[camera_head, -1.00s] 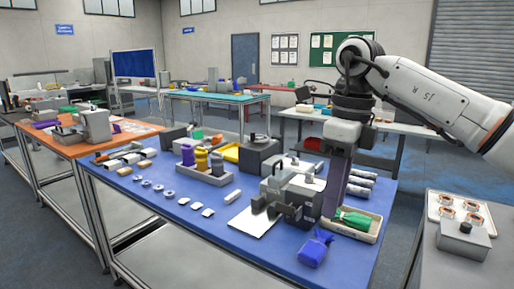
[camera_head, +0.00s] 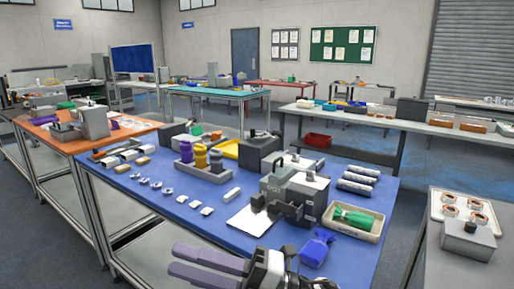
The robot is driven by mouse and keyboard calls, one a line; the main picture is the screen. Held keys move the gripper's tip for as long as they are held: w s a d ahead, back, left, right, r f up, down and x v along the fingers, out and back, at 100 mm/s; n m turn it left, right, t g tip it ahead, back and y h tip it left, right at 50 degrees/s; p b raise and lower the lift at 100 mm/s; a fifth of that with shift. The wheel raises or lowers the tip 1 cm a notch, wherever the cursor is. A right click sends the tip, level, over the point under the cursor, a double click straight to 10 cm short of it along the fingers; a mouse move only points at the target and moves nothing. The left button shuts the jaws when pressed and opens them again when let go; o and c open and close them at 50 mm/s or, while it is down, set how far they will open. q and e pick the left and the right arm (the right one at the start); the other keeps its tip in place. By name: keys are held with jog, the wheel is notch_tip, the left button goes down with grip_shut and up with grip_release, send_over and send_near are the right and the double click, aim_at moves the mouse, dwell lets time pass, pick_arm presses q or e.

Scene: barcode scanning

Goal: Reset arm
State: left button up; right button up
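My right gripper (camera_head: 172,262) is low at the bottom edge of the head view, in front of the blue table (camera_head: 155,205). Its two long purple-grey fingers point left with a gap between them, and nothing shows between them. Part of its wrist is cut off by the frame edge. A green bag-like item (camera_head: 352,218) lies in a pale tray (camera_head: 372,233) at the table's right front. My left gripper is not in view.
A blue bag (camera_head: 316,248) lies near the table's front edge. Yellow and purple bottles (camera_head: 200,158) and small parts lie left. A grey side table (camera_head: 462,262) stands right.

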jog(key=w+d+f+m+t+h, duration=0.1)
jog(key=d+f+m+t+h, duration=0.65)
jog(key=f+m, duration=0.4)
jog(key=w+d+f+m+t+h, duration=0.1)
jog(key=d+f+m+t+h, duration=0.6)
jog(key=m, duration=0.7)
jog(key=s+d+f+m+g+h, duration=0.2)
jog(key=s+d+f, duration=0.4)
jog(key=s+f, duration=0.4)
jog(key=s+d+f+m+g+h, duration=0.2)
jog(key=s+d+f+m+g, duration=0.3)
jog(key=s+f, duration=0.5)
jog(key=d+f+m, duration=0.1)
jog(key=d, duration=0.1)
jog(key=shift+d+f+h, duration=0.3)
jog(key=shift+f+h, duration=0.05)
jog(key=shift+s+g, duration=0.1)
jog(key=shift+g, duration=0.15)
